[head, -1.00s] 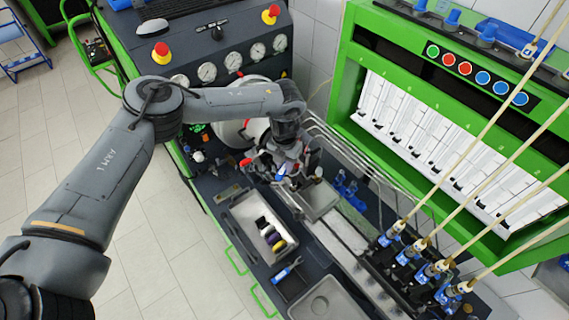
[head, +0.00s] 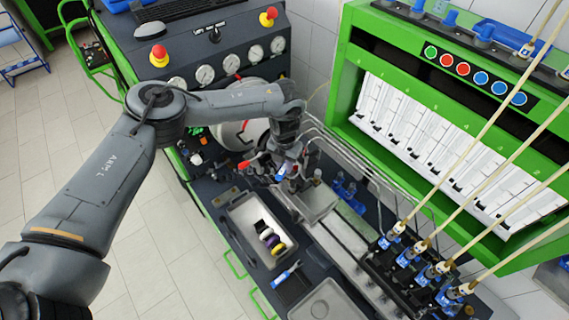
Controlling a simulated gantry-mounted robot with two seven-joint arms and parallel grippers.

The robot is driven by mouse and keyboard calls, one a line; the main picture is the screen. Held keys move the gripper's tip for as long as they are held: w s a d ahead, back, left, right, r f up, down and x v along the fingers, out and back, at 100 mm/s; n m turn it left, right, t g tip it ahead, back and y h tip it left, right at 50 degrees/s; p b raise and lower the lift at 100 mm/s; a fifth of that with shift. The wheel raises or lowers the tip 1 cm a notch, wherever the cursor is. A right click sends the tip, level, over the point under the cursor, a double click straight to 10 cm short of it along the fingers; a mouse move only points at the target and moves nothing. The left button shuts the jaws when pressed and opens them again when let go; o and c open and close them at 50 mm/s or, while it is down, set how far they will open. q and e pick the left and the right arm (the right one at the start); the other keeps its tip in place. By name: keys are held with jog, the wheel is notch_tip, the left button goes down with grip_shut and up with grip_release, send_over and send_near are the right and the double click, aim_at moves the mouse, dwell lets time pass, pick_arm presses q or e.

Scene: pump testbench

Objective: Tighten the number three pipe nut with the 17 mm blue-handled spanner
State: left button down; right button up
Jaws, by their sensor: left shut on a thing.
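My left gripper (head: 286,172) is at the pump end of the bench, beside the bundle of grey pipes (head: 318,130). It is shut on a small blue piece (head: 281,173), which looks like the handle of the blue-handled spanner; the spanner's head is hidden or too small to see. Another blue-handled tool (head: 287,272) lies on a dark patch at the bench front. The pipes run from near the pump (head: 240,130) toward the black block on the right. I cannot make out the number three pipe nut or whether the spanner touches any nut. My right gripper is out of view.
A grey tray (head: 237,224) with several coloured rings stands below the gripper. Several blue-bodied injectors (head: 437,272) with pale hoses stand at right. The green cabinet (head: 344,85) rises behind the pipes. The gauge panel (head: 228,72) is beyond the arm. An empty tray (head: 330,305) sits in front.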

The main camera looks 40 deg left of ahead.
pick_arm(q)
jog(key=shift+w+a+b, duration=0.15)
jog(key=shift+w+b, duration=0.2)
jog(key=shift+w, duration=0.15)
dwell(0.3)
jog(key=shift+w+b, duration=0.3)
jog(key=shift+w, duration=0.1)
dwell(0.5)
jog(key=shift+a, duration=0.1)
dwell(0.4)
jog(key=shift+a, duration=0.15)
dwell(0.6)
